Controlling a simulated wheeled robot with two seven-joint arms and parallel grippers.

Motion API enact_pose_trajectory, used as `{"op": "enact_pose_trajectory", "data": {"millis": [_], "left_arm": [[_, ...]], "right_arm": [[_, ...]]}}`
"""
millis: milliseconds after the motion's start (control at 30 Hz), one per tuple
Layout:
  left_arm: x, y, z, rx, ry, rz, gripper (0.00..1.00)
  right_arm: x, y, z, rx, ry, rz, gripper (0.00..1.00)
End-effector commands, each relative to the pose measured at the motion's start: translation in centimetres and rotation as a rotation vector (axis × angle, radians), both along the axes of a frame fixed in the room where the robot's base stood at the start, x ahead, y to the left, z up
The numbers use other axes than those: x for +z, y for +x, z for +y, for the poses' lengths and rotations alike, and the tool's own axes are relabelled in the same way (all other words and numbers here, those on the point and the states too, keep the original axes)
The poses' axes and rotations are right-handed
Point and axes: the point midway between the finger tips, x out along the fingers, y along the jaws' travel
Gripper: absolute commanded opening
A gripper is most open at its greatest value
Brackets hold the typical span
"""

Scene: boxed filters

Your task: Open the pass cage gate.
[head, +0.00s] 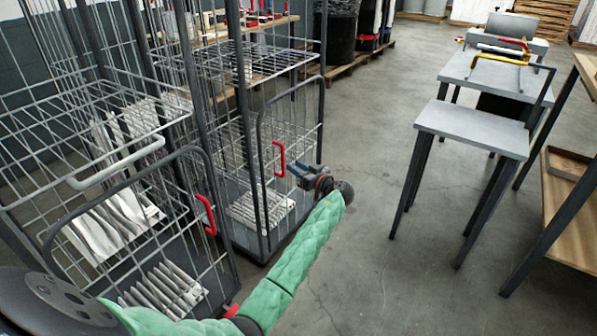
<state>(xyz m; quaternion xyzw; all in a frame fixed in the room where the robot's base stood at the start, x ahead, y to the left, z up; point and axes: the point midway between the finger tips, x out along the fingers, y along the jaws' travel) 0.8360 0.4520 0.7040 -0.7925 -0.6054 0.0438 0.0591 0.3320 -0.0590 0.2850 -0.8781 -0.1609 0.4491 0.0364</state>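Two grey wire cages stand side by side at the left. The right-hand cage has a gate (262,190) with a dark rounded frame and a red handle (279,158). The left-hand cage has a similar gate (47,247) with its own red handle (207,214). No label shows which is the pass cage. My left gripper (291,170) points left at the right-hand gate's handle, close to its lower end. Its fingers are small and dark here, so I cannot tell whether they touch or grip the handle. My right gripper is out of view.
White pleated filters (120,220) stand in the left-hand cage. Grey tables (470,128) and a wooden-shelf bench (570,195) stand at the right. Dark drums on a pallet (345,68) are at the back. The concrete floor between cages and tables is clear.

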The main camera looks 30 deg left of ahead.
Motion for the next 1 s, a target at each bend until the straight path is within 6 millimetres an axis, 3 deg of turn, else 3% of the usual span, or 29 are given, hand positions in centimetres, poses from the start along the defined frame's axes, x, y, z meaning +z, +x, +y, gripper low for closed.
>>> {"op": "enact_pose_trajectory", "data": {"millis": [167,367,833,1000], "left_arm": [[0.0,0.1,-0.1,-0.008,-0.033,-0.121,0.3],[0.1,0.3,0.5,-0.008,-0.041,-0.146,0.3],[0.1,1.9,6.2,-0.007,-0.04,-0.143,0.3],[0.0,2.2,7.3,-0.009,-0.042,-0.143,0.3]], "right_arm": [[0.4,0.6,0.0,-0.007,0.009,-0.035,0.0],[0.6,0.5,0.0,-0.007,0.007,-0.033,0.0],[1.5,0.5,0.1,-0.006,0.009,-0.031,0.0],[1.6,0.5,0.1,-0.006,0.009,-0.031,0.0]]}}
